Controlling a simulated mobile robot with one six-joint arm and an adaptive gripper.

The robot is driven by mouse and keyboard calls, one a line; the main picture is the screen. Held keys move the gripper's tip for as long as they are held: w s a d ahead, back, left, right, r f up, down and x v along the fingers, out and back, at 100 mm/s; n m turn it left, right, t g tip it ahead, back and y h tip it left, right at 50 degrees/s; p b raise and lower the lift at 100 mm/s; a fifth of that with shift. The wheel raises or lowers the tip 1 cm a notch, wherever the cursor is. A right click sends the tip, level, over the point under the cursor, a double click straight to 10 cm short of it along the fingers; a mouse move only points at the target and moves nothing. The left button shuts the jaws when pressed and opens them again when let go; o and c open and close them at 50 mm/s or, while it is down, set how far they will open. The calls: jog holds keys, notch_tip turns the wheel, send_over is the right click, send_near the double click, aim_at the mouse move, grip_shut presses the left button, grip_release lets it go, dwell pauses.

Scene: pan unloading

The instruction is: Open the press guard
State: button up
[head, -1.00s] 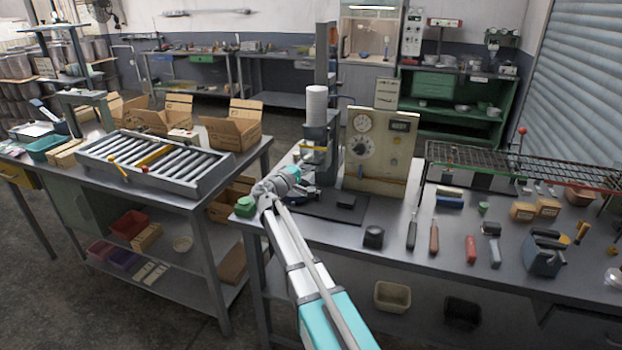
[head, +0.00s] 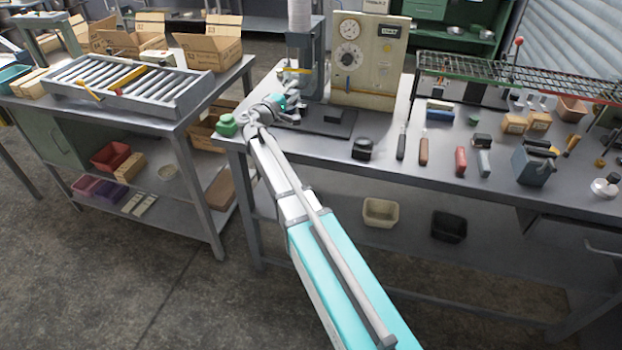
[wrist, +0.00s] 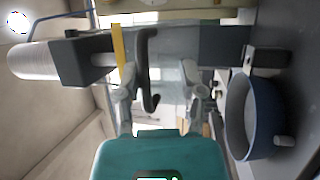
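The press (head: 305,45) stands at the left end of the workbench, a grey head and post with a white cylinder on top. In the wrist view, turned sideways, a clear panel that looks like the guard (wrist: 174,72) lies ahead. A dark curved handle (wrist: 148,62) and a yellow strip (wrist: 118,45) are beside it. My gripper (wrist: 162,98) has its fingers spread apart, with the lower end of the handle showing between them. I cannot tell if they touch it. In the head view my gripper (head: 290,108) is at the press front, small and partly hidden by my wrist.
A control box with dials (head: 368,60) stands right of the press. A green button (head: 227,126) is at the bench corner. A blue round part (wrist: 254,115) shows in the wrist view. Black block (head: 362,148) and screwdrivers (head: 401,142) lie to the right. A roller conveyor (head: 125,85) is left.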

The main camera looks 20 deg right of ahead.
jog(key=shift+f+b, duration=1.7)
jog(key=shift+f, duration=0.3)
jog(key=b+v, duration=0.2)
jog(key=v, duration=1.2)
jog(key=s+d+f+m+g+y+p, duration=0.2)
jog(key=s+d+f+g+y+p, duration=0.2)
jog(key=s, duration=0.3)
jog(key=s+d+f+m+g+y+p, duration=0.2)
jog(key=s+d+f+g+y+p, duration=0.1)
jog(key=s+d, duration=0.3)
jog(key=shift+s+f+g+y+p, duration=0.35)
jog(key=shift+s+g+y+p, duration=0.35)
jog(key=shift+s, duration=0.45)
jog(key=shift+d, duration=0.1)
jog(key=shift+w, duration=0.1)
